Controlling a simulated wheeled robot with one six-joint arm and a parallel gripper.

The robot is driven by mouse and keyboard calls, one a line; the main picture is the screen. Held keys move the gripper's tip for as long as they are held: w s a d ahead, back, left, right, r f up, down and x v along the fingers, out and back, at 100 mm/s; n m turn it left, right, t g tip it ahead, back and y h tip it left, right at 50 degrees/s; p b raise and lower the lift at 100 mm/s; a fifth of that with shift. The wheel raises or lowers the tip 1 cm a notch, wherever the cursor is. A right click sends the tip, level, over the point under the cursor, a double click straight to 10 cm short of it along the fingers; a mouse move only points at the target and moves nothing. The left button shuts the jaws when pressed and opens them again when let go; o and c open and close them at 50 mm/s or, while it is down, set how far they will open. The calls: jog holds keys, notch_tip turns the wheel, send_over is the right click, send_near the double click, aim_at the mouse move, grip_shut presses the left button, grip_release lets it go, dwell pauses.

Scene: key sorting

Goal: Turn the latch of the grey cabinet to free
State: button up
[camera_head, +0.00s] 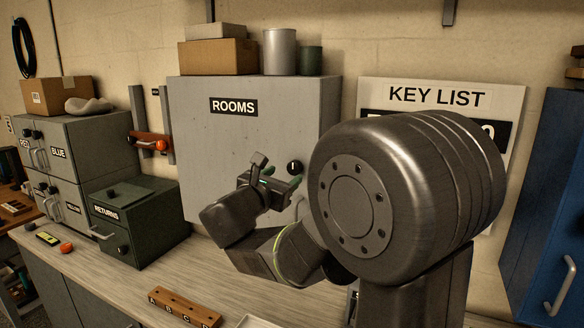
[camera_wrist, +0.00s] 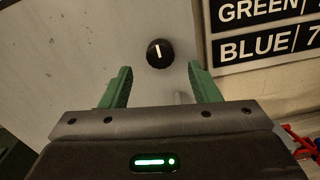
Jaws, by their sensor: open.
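The grey cabinet (camera_head: 215,150) labelled ROOMS stands against the wall at the back of the counter. Its latch is a round black knob (camera_head: 294,167) with a white mark, near the right edge of its door. In the wrist view the knob (camera_wrist: 159,54) shows its white line nearly upright, tilted slightly left. My gripper (camera_head: 282,183) is in front of the door, just below and left of the knob in the head view. In the wrist view its green fingers (camera_wrist: 160,85) are apart and empty, with the knob beyond their tips, between them. A pale handle below the knob is partly hidden.
Boxes (camera_head: 217,55) and cans (camera_head: 280,51) stand on the cabinet. The KEY LIST board (camera_head: 437,97) hangs to its right. A dark green RETURNS box (camera_head: 136,220) stands at left, and a wooden lettered block (camera_head: 184,309) lies on the counter in front.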

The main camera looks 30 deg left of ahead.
aim_at(293, 170)
jog(key=w, duration=0.3)
jog(key=w+p, duration=0.1)
jog(key=w, duration=0.1)
jog(key=shift+w+a, duration=0.3)
jog(key=c, duration=1)
